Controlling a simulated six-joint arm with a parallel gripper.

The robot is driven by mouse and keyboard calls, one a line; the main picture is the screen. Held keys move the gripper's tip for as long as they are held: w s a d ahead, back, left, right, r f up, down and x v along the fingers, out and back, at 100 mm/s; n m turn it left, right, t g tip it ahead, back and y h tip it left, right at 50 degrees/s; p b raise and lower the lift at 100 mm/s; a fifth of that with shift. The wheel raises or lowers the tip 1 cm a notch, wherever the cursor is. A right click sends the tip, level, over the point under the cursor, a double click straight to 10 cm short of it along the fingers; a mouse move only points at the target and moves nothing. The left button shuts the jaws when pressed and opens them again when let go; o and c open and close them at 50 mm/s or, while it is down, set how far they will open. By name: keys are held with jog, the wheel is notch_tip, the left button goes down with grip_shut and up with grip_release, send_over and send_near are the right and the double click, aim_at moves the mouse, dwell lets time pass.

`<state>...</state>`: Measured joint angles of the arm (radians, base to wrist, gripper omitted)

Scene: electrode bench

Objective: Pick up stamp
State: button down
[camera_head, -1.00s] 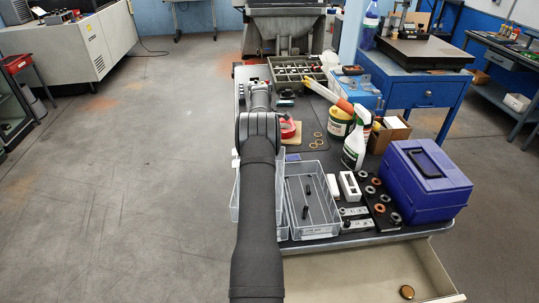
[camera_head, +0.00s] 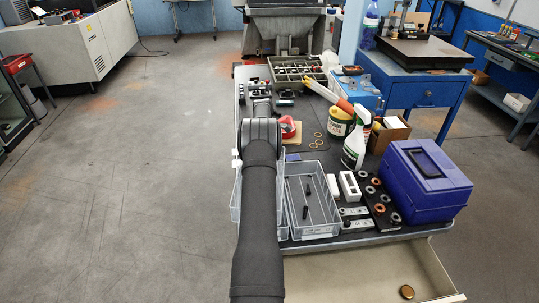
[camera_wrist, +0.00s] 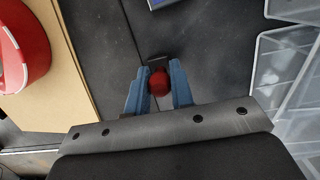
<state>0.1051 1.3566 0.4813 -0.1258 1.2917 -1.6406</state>
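The stamp (camera_wrist: 159,84) shows in the wrist view as a round dark-red knob with a small dark part beyond it. My gripper (camera_wrist: 159,88) has blue fingers, one on each side of the knob. The gaps beside the knob are very narrow, and I cannot tell whether the fingers touch it or whether it is raised off the bench. In the head view my own arm hides the fingers and the stamp.
A red round object (camera_wrist: 22,45) on a tan board (camera_wrist: 64,78) lies left in the wrist view. Clear divided trays (camera_wrist: 285,70) stand right.

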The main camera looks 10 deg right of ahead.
jog(key=shift+r, duration=0.5)
jog(key=r, duration=0.3)
jog(key=shift+s+d+r, duration=0.2)
jog(key=shift+d+r, duration=0.1)
jog(key=s+d+r, duration=0.6)
jog(key=s+d, duration=0.1)
jog(key=d, duration=0.1)
jog(key=shift+d+r, duration=0.2)
jog(key=shift+d, duration=0.05)
jog(key=c, duration=2.1)
grip_release()
jog(key=shift+c, duration=0.2)
